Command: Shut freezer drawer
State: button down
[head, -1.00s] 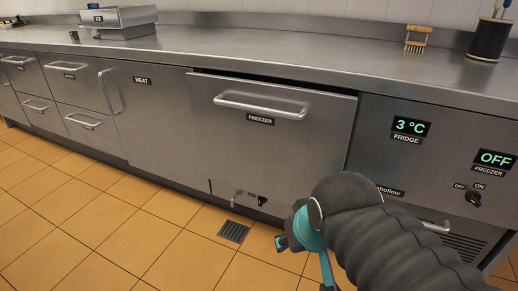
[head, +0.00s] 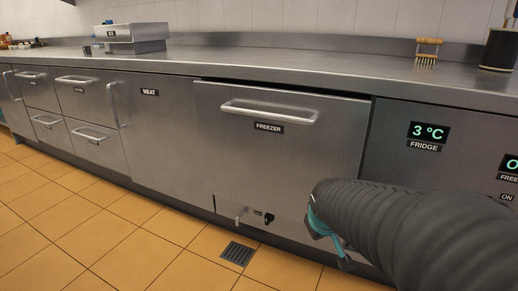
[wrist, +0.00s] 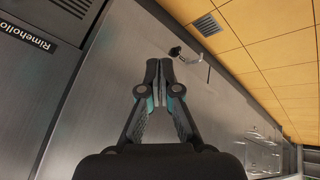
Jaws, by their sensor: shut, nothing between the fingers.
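The freezer drawer (head: 285,150) is a wide steel front with a bar handle (head: 270,112) and a "FREEZER" label. It stands slightly proud of the cabinet, with a dark gap along its top edge. In the wrist view, a steel front (wrist: 215,110) runs behind the fingers. My gripper (wrist: 152,65) is shut and empty, its fingertips together. In the head view, my arm covers the drawer's lower right corner and most of my gripper is hidden behind it. I cannot tell whether the fingertips touch the steel.
A small valve (head: 268,218) sits low under the drawer, above a floor drain (head: 238,252). The steel counter (head: 300,72) overhangs the fronts. The fridge panel (head: 425,170) reads 3 °C at the right. The tiled floor (head: 130,245) is clear at the left.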

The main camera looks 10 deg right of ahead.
jog(key=w+d+f+n+t+b, duration=0.2)
jog(key=w+d+n+t, duration=0.15)
jog(key=w, duration=0.55)
jog(key=n+t+y, duration=0.4)
jog(key=n+t, duration=0.4)
jog(key=n, duration=0.6)
send_near(273, 130)
jog(key=s+a, duration=0.2)
jog(key=s, duration=0.5)
jog(key=w, duration=0.8)
jog(key=w+d, duration=0.1)
jog(key=w, duration=0.3)
jog(key=shift+w+f, duration=0.2)
jog(key=shift+w+d, duration=0.3)
jog(key=shift+d, duration=0.05)
